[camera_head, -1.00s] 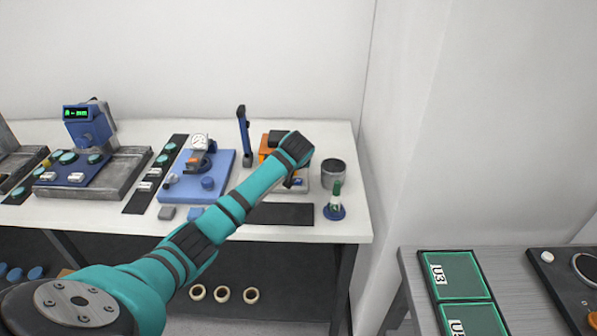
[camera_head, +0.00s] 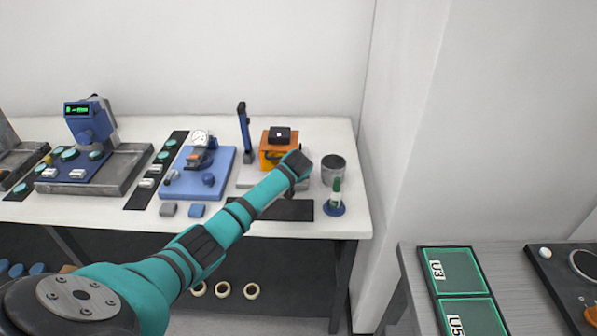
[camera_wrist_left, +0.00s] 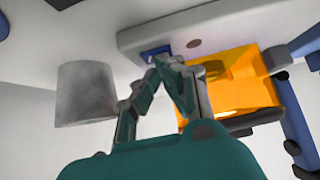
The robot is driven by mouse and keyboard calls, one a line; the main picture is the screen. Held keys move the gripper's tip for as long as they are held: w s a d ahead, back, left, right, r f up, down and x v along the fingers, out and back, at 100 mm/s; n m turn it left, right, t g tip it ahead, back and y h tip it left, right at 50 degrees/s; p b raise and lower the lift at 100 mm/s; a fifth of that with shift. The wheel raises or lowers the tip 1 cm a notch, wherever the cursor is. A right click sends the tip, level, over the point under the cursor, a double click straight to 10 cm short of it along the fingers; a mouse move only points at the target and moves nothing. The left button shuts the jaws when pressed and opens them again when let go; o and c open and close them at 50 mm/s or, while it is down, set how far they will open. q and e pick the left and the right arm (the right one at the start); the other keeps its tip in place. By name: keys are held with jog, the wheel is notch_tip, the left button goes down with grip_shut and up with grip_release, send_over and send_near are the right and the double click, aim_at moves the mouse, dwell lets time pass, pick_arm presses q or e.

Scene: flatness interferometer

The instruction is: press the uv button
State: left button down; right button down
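An orange device with a black top (camera_head: 280,140) stands on a pale base near the right end of the white bench; its orange body (camera_wrist_left: 238,85) also shows in the left wrist view. On the pale base (camera_wrist_left: 140,38) are a small blue button-like part (camera_wrist_left: 155,53) and a dark round spot. I cannot read a UV label on either. My left gripper (camera_wrist_left: 166,62) has its fingertips together, with nothing seen between them. They overlap the edge of the blue part; contact cannot be told. In the head view my left wrist hides the fingers. My right gripper is not in view.
A grey metal cup (camera_head: 333,168) and a green-and-white bottle on a blue base (camera_head: 335,197) stand right of my wrist. A dark mat (camera_head: 285,210) lies in front, and an upright blue stand (camera_head: 244,132) is to the left. A blue gauge plate (camera_head: 222,165) lies further left.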

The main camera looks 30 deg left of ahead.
pick_arm(q)
jog(key=shift+s+d+f, duration=0.15)
jog(key=shift+s+f, duration=0.05)
jog(key=shift+f, duration=0.35)
jog(key=shift+s+d, duration=0.1)
jog(key=shift+s, duration=0.05)
jog(key=r+v, duration=0.1)
jog(key=v, duration=0.7)
jog(key=shift+w+a, duration=0.25)
jog(key=shift+w, duration=0.1)
jog(key=shift+f, duration=0.1)
